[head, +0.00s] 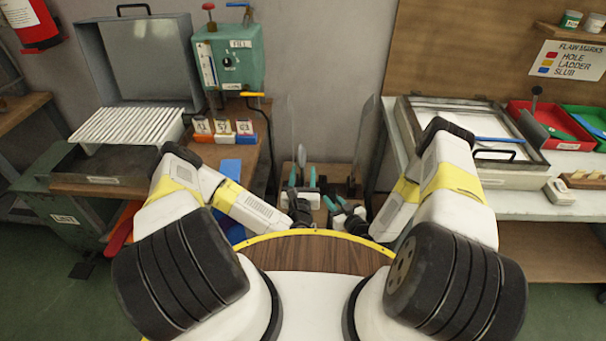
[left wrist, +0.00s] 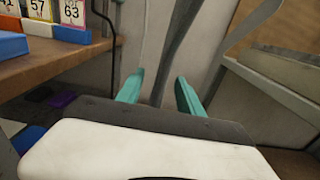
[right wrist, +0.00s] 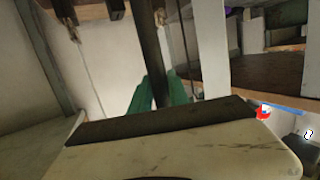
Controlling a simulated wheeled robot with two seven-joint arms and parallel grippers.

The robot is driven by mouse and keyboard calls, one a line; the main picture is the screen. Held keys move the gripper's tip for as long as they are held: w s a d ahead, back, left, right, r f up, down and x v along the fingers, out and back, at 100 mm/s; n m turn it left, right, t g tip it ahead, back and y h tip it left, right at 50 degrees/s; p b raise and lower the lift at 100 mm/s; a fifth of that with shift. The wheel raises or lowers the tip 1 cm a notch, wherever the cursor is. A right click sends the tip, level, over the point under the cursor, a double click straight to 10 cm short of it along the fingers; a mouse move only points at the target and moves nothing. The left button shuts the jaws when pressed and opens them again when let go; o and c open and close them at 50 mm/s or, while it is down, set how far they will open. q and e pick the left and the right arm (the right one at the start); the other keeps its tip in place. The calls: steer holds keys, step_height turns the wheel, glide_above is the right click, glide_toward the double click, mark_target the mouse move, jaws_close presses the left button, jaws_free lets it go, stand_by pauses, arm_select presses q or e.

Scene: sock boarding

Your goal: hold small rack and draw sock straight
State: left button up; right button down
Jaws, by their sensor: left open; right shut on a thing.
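My left gripper (head: 302,180) is open, with its two teal fingers apart low in the middle of the head view. In the left wrist view a dark grey upright strip (left wrist: 177,50) stands beyond the gap between the fingers; I cannot tell whether they touch it. My right gripper (head: 334,204) is lower and a little to the right, shut on a dark narrow upright bar (right wrist: 150,45). The bar runs up from between the fingers in the right wrist view; I cannot tell which part it is. Neither the small rack nor the sock shows clearly enough to name.
At left is a bench with a green machine (head: 228,58), a slatted white rack (head: 128,126) and numbered cards (head: 223,127). At right is a table with a framed tray (head: 470,112) and a red bin (head: 550,122).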

stand_by(0.3)
arm_select(q)
steer(key=s, duration=0.9)
stand_by(0.3)
stand_by(0.6)
arm_select(e)
steer(key=c, duration=1.2)
jaws_free()
steer(key=shift+o, duration=0.2)
